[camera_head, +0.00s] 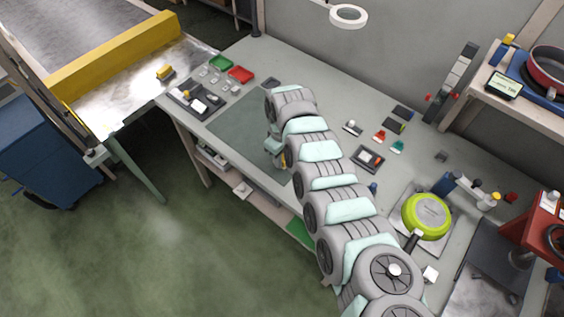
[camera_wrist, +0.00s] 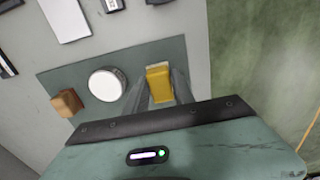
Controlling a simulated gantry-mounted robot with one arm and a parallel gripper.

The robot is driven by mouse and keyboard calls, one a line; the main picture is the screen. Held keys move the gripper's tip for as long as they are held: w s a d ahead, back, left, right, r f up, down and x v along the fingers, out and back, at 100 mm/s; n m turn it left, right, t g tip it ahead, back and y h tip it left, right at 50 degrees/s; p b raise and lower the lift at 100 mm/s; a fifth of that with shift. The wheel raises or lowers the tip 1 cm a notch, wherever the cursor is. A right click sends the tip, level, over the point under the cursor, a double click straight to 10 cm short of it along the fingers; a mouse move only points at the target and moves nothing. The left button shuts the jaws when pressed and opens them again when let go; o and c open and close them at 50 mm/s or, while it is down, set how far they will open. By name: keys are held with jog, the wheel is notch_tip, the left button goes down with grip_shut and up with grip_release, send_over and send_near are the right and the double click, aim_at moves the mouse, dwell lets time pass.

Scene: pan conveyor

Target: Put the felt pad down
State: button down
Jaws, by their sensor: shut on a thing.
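My gripper (camera_wrist: 160,88) is shut on a small yellow block with a paler edge, which I take to be the felt pad (camera_wrist: 158,84). In the head view my gripper (camera_head: 284,160) hangs over the front part of the workbench, mostly hidden by my arm, and a sliver of yellow shows there. A dark green mat (camera_head: 238,127) lies on the bench to its left. In the wrist view the mat (camera_wrist: 138,62) lies behind the held pad. I cannot tell whether the pad touches it.
In the wrist view a white round piece (camera_wrist: 106,85) and a brown block (camera_wrist: 67,103) are left of the pad. A dark parts tray (camera_head: 196,100) and green and red bins (camera_head: 240,74) stand at the bench's left. A lime pan (camera_head: 426,216) is at right.

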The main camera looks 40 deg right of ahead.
jog(key=shift+f+b, duration=0.3)
jog(key=shift+f, duration=1.15)
jog(key=shift+f, duration=0.1)
jog(key=c, duration=1.1)
grip_release()
jog(key=shift+o, duration=0.2)
notch_tip(320, 180, up, 12)
jog(key=shift+r+p, duration=0.1)
jog(key=shift+p, duration=0.6)
